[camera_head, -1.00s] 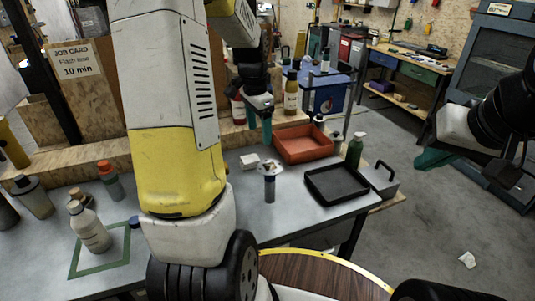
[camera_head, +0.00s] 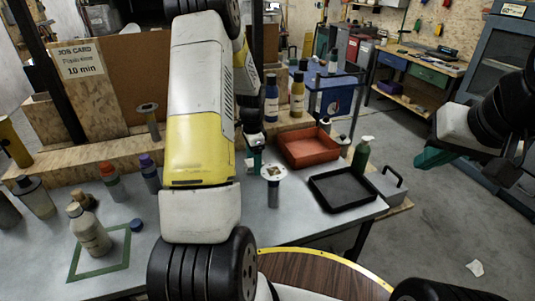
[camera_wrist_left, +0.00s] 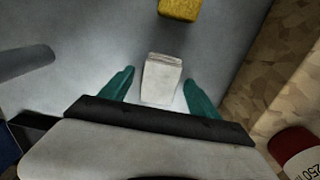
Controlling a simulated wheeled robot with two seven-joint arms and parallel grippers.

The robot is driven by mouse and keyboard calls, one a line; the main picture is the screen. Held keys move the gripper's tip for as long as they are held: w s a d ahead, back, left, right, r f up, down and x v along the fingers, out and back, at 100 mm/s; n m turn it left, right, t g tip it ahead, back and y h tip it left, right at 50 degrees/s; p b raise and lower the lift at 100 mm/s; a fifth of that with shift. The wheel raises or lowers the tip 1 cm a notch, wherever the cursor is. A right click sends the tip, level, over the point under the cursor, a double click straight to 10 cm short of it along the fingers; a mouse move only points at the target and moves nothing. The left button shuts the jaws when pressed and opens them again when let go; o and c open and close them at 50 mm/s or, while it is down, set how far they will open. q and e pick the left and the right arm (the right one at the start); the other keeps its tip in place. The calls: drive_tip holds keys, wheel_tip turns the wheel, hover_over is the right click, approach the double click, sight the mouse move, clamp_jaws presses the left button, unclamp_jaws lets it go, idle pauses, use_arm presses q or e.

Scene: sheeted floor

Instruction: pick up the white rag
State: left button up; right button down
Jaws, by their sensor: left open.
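The white rag (camera_wrist_left: 161,80) is a small folded pad lying on the grey table, seen in the left wrist view. My left gripper (camera_wrist_left: 159,92) is open, with one teal finger on each side of the rag and a gap to each. In the head view my left gripper (camera_head: 256,158) is low over the table behind my left arm, and the rag is mostly or wholly hidden there. My right gripper (camera_head: 440,157) is at the right, away from the table; its opening cannot be made out.
Several bottles stand at left. A wooden ledge (camera_wrist_left: 292,88) runs beside the rag. A crumpled white scrap (camera_head: 475,268) lies on the floor.

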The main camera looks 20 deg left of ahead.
use_arm(q)
drive_tip(key=shift+f, duration=0.1)
drive_tip(key=shift+c, duration=0.4)
drive_tip(key=c, duration=1.4)
wheel_tip(320, 180, up, 10)
